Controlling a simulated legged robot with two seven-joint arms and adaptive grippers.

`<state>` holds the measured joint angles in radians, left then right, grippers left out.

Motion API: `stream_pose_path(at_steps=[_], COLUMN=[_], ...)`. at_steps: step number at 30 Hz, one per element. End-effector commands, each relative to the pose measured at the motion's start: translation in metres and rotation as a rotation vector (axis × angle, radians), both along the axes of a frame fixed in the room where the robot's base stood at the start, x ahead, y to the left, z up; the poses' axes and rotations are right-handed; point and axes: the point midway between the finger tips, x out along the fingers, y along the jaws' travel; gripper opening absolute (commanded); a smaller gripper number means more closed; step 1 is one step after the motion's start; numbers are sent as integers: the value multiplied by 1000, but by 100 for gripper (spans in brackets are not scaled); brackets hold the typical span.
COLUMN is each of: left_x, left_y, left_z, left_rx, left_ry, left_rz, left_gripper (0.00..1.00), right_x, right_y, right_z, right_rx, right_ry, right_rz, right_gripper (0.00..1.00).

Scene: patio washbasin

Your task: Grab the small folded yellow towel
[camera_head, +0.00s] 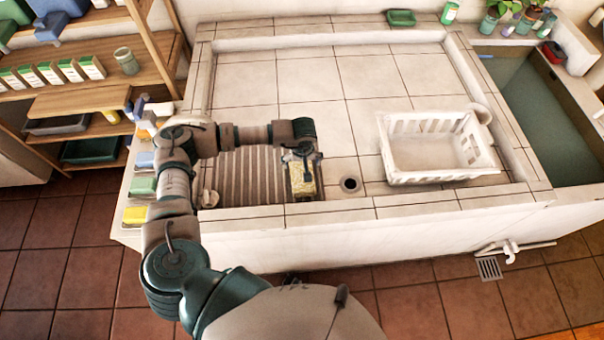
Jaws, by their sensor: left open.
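A small folded yellow towel (134,215) lies on the left ledge of the washbasin, at the near end of a row of folded cloths. My left arm passes to the right of it, over the basin's left side. My left gripper (301,158) is open and points down over the right edge of the ribbed washboard area, well to the right of the yellow towel. A pale yellow block (303,182) shows right below the gripper; whether the fingers touch it I cannot tell. My right gripper is not in view.
A green cloth (142,187) lies just behind the yellow towel. A white basket (430,150) stands on the right of the basin, with a drain hole (350,184) left of it. Wooden shelves (90,100) stand at the left. The basin's tiled middle is clear.

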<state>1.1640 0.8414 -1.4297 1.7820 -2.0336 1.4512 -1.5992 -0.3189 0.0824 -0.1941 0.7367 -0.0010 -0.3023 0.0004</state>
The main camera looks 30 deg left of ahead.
Motion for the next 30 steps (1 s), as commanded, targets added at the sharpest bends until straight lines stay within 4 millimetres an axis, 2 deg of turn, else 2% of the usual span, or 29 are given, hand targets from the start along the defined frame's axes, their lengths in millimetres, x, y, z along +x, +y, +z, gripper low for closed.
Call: stream_pose_path(at_steps=[3,6,16,21,24,30], left_x=[3,5,12,18,19,19], left_y=[2,3,5,7,9,9], left_z=[-27,-45,-76,-102,-109,-110], left_rx=[1,0,2,0,0,1], left_ry=[3,1,1,1,0,-1], left_rz=[0,0,-1,0,0,-1], left_gripper=[100,100,100,100,100,100], right_x=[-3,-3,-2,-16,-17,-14], right_y=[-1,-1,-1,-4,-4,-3], right_z=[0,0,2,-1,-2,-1], right_rx=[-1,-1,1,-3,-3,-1], right_ry=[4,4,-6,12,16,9], right_rz=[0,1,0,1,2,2], right_gripper=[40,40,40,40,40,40])
